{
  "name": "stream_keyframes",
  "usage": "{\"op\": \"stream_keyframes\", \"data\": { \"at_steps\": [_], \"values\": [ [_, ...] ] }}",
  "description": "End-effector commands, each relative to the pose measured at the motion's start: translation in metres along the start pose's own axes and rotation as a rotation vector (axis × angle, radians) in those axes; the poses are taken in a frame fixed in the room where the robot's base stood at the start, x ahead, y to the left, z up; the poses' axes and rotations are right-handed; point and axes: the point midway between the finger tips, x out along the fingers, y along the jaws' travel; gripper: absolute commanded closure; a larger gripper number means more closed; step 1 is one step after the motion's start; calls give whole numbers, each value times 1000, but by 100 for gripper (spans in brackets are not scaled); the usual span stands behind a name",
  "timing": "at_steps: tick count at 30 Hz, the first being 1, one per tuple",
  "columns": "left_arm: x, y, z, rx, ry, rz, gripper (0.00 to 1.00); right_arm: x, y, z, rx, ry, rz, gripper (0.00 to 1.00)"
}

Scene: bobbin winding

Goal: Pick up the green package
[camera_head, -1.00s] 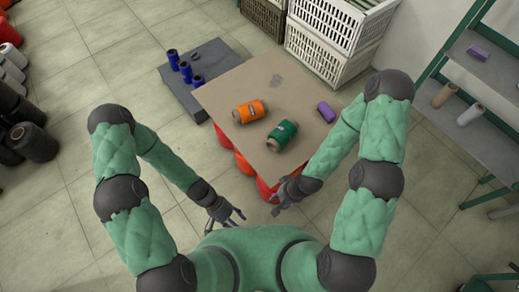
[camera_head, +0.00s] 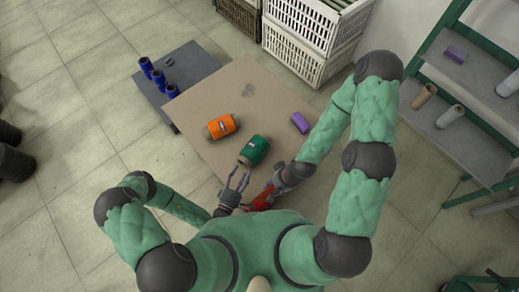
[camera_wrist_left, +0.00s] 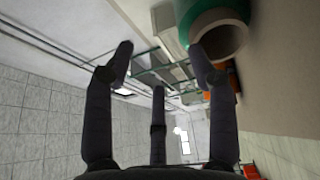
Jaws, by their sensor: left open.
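The green package is a green spool (camera_head: 254,151) with a pale core, lying on its side on the brown tabletop. My left gripper (camera_head: 239,173) is open and empty at the table's front edge, just below the spool's near end. In the left wrist view, the green spool (camera_wrist_left: 203,12) shows at the top right, its hollow core end close to the right fingertip; I cannot tell whether they touch. The left gripper's fingers (camera_wrist_left: 160,62) are spread apart there. My right gripper (camera_head: 267,190) is right of the left one; its fingers are too small to read.
Blue bobbins (camera_head: 158,77) stand on a grey platform (camera_head: 198,64) behind. White crates (camera_head: 310,40) are at the back, with shelves (camera_head: 465,95) at right.

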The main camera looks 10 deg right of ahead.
Motion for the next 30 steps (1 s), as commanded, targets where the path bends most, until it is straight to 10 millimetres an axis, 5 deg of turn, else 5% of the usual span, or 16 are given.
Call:
{"op": "stream_keyframes", "data": {
  "at_steps": [7,30],
  "values": [
    [-8,-19,-10,57,128,-54,43,2,1,0,0,0,0,60],
    [47,-22,-16,56,123,-53,43,6,2,0,0,1,0,60]
  ]
}}
